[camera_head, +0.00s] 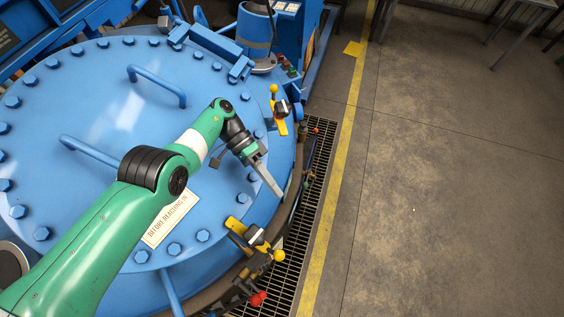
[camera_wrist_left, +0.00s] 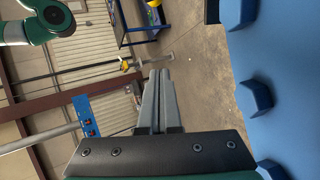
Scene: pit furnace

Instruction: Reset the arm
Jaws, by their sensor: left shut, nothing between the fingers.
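My left arm (camera_head: 110,225) comes in from the lower left, green with a black joint cover, and stretches over the blue furnace lid. My left gripper (camera_head: 278,191) is above the lid's right rim, between two yellow-handled clamps. Its grey fingers are together and hold nothing. In the left wrist view the closed fingers (camera_wrist_left: 160,82) point away from the camera, with nothing at their tips. My right gripper is in neither view.
The blue bolted lid (camera_head: 105,105) has raised handles. An upper clamp (camera_head: 278,112) and a lower clamp (camera_head: 250,238) sit on its rim. A floor grate (camera_head: 318,160) and yellow line (camera_head: 345,130) run beside it. The concrete floor (camera_head: 450,190) at right is clear.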

